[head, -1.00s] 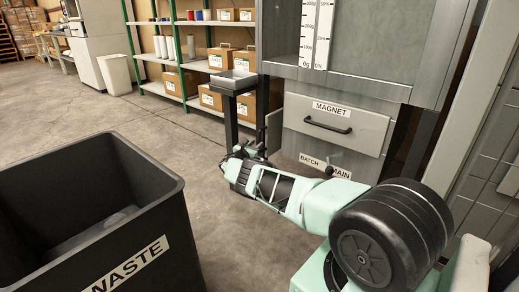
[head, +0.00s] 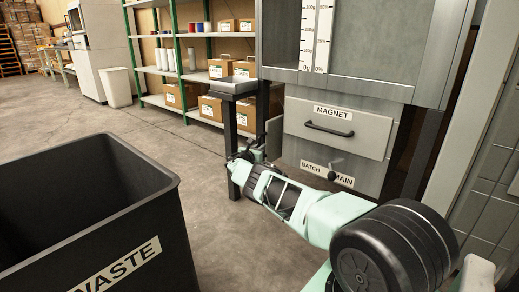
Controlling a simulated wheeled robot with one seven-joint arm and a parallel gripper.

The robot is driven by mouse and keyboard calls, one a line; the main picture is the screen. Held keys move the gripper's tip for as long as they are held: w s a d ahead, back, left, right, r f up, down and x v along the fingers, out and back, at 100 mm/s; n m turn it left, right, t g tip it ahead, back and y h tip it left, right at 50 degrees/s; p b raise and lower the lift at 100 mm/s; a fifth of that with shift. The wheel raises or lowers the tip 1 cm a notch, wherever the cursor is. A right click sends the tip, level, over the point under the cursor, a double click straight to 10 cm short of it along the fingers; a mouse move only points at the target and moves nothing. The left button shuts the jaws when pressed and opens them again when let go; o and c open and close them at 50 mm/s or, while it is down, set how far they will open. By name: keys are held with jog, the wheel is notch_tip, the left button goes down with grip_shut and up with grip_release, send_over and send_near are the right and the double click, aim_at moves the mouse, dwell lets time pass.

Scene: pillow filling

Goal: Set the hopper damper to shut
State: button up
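A grey hopper cabinet (head: 380,62) with a scale strip stands at the upper right. Below it is a drawer front marked MAGNET (head: 368,129) with a dark handle. Lower down is a selector lever with a dark knob (head: 332,175), between the words BATCH and MAIN. No part labelled as a damper shows. My gripper (head: 246,155) is at the far end of my arm, left of the cabinet and close to a dark post. Its fingers are small and partly hidden, so I cannot tell whether they are open. No held thing can be made out.
A black WASTE bin (head: 165,215) stands at the left front. A grey tray on a dark post (head: 233,85) is just behind my gripper. Shelves with boxes (head: 190,60) stand at the back. The floor between bin and shelves is clear.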

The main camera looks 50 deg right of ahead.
aim_at(266, 143)
grip_shut()
jog(key=shift+f, duration=0.1)
jog(key=shift+d+f+b, duration=0.15)
jog(key=shift+d+b, duration=0.1)
jog(key=shift+b, duration=0.5)
jog(key=b+x, duration=0.2)
jog(key=b, duration=0.2)
jog(key=shift+s+f, duration=0.15)
jog(key=d+b, duration=0.1)
jog(key=b, duration=0.2)
jog(key=shift+d, duration=0.25)
jog(key=shift+d+r, duration=0.15)
jog(key=shift+r, duration=0.25)
jog(key=o, duration=0.6)
grip_release()
jog(key=shift+d, duration=0.15)
